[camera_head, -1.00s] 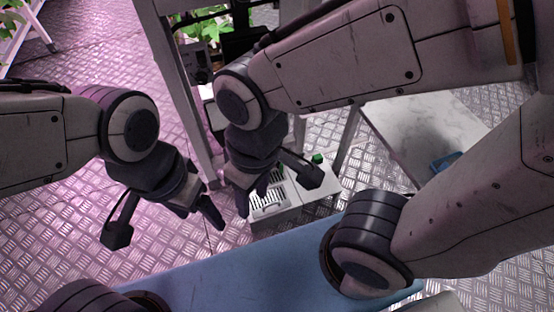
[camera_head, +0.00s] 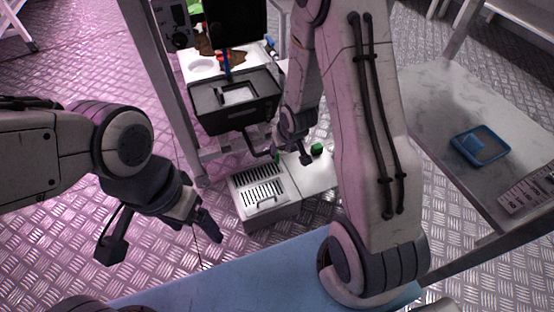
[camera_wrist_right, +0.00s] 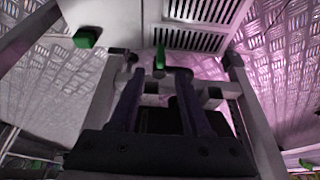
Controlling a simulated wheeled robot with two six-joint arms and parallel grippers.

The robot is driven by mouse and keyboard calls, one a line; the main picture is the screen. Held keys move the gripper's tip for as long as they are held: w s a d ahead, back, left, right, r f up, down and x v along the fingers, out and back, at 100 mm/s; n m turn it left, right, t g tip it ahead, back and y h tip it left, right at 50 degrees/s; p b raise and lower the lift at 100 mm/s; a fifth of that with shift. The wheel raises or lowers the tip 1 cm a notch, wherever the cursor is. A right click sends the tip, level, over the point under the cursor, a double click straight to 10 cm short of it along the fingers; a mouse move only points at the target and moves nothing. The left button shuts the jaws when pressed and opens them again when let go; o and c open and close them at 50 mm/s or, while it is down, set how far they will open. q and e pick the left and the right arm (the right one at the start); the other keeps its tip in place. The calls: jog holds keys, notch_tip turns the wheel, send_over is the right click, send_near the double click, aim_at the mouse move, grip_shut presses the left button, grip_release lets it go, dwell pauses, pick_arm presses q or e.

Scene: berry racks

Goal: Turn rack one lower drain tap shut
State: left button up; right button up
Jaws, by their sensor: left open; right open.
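A small green tap handle (camera_wrist_right: 160,57) shows in the right wrist view, just beyond and between my right gripper's fingertips (camera_wrist_right: 159,75). The fingers are open with a gap between them; I cannot tell whether they touch the handle. In the head view, the same green handle (camera_head: 278,156) is partly hidden by my right gripper (camera_head: 265,149), low in front of the rack (camera_head: 158,85). My left gripper (camera_head: 206,222) is open and empty, left of the white slotted box, above the floor.
A white slotted box (camera_head: 282,211) stands below the rack, with a second green knob (camera_head: 317,149) on its right part. A black tank (camera_head: 215,118) sits above it. A marble-topped table (camera_head: 435,95) with a blue tray (camera_head: 482,160) stands at right. Open metal floor lies left.

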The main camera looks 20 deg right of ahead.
aim_at(278, 155)
jog(key=b+x, duration=0.5)
jog(key=x, duration=0.4)
grip_shut()
